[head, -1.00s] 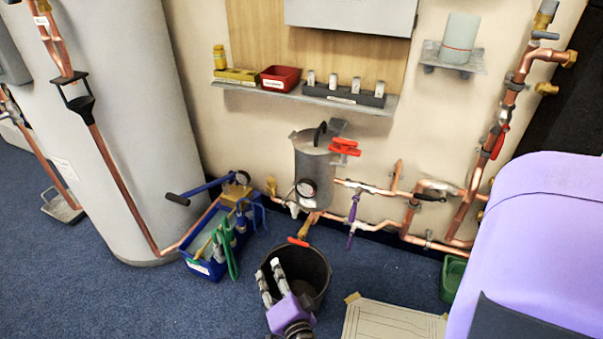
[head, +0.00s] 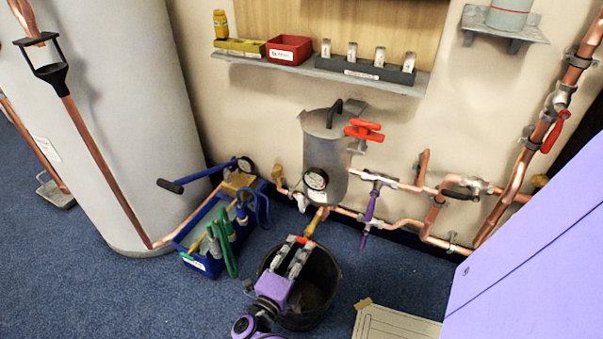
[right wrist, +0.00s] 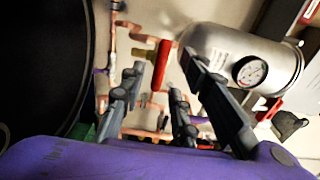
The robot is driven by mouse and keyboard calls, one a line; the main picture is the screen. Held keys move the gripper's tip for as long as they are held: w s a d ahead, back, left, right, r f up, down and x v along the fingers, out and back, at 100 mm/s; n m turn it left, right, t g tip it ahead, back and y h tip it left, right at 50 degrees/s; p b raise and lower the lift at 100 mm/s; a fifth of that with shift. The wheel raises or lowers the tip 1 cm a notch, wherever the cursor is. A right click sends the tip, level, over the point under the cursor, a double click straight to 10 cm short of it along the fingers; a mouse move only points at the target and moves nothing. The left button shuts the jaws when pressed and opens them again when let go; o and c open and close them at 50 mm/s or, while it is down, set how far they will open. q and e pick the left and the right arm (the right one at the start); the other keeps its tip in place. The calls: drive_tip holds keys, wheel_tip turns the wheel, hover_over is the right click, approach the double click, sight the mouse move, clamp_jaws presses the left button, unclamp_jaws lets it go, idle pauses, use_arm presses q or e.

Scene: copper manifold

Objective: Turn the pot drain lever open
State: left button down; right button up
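The grey pot (head: 325,150), with a dial gauge (head: 316,179), is mounted against the wall. Below it, a brass drain valve (head: 313,222) carries a small red lever (head: 303,239). The lever also shows in the right wrist view (right wrist: 162,65), as a long red bar ahead of my fingers. My right gripper (head: 298,247) is open, with its fingertips at the lever and the bar appearing between them. I cannot tell whether they touch it. The right wrist view also shows the pot (right wrist: 225,55) to the right. My left gripper is not in view.
A black bucket (head: 322,300) stands on the floor below the drain. A blue tool crate (head: 205,264) stands to its left. A valve with a purple handle (head: 370,207) and copper pipes (head: 400,185) lie to the right. A red-handled valve (head: 363,131) is near the pot's top.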

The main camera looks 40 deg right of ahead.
sight(304, 241)
drive_tip(key=shift+x, duration=1.35)
clamp_jaws()
